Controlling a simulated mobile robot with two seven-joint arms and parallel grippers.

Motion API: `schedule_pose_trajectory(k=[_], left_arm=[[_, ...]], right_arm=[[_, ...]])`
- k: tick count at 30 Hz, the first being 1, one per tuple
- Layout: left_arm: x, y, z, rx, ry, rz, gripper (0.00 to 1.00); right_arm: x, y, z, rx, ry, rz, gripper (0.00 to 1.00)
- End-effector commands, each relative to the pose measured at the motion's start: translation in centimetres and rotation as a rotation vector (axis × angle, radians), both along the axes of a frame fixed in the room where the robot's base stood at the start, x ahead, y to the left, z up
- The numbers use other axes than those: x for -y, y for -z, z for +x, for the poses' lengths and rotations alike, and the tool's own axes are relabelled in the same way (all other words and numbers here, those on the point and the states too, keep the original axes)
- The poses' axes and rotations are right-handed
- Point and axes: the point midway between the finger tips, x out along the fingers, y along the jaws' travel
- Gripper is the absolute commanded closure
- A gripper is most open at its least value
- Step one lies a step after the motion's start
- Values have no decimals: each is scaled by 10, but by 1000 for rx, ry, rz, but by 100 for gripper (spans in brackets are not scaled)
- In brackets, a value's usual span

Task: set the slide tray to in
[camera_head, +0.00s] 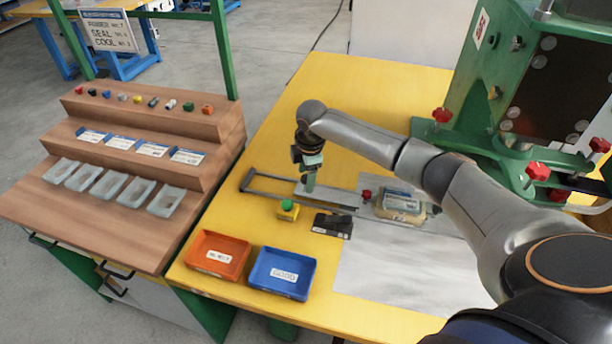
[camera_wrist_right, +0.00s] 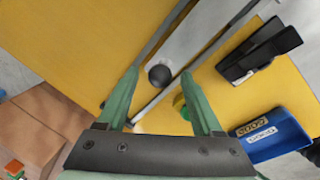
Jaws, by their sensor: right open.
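The slide tray is a flat grey metal plate (camera_head: 340,196) between two thin dark rails (camera_head: 270,177) on the yellow table. In the right wrist view its plate (camera_wrist_right: 192,42) ends at a dark round knob (camera_wrist_right: 159,75). My right gripper (camera_head: 308,186) is over the tray's left part, pointing down. In the wrist view my right gripper (camera_wrist_right: 160,78) is open, with the knob showing between its fingers. I cannot tell whether the fingers touch it. A clear pack with a label (camera_head: 400,203) sits toward the right end. My left gripper is not in view.
A green and yellow button (camera_head: 288,210) and a black device (camera_head: 332,225) stand close in front of the rails. An orange bin (camera_head: 217,255) and a blue bin (camera_head: 282,273) are at the front edge. The green machine (camera_head: 475,100) stands right.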

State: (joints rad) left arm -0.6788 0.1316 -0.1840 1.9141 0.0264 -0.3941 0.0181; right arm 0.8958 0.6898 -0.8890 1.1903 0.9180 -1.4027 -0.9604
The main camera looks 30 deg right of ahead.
Motion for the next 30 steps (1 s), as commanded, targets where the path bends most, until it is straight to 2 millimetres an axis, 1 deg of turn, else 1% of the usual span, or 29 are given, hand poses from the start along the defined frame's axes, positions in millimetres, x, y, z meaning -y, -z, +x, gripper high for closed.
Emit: schedule_pose_trajectory(k=[8,11,26,27,30], left_arm=[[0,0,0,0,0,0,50],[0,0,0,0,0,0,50],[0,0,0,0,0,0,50],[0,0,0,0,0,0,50],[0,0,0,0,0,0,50]], right_arm=[[0,2,0,0,-1,0,33],[0,2,0,0,-1,0,42],[0,2,0,-1,0,0,98],[0,2,0,-1,0,0,100],[0,2,0,-1,0,0,100]])
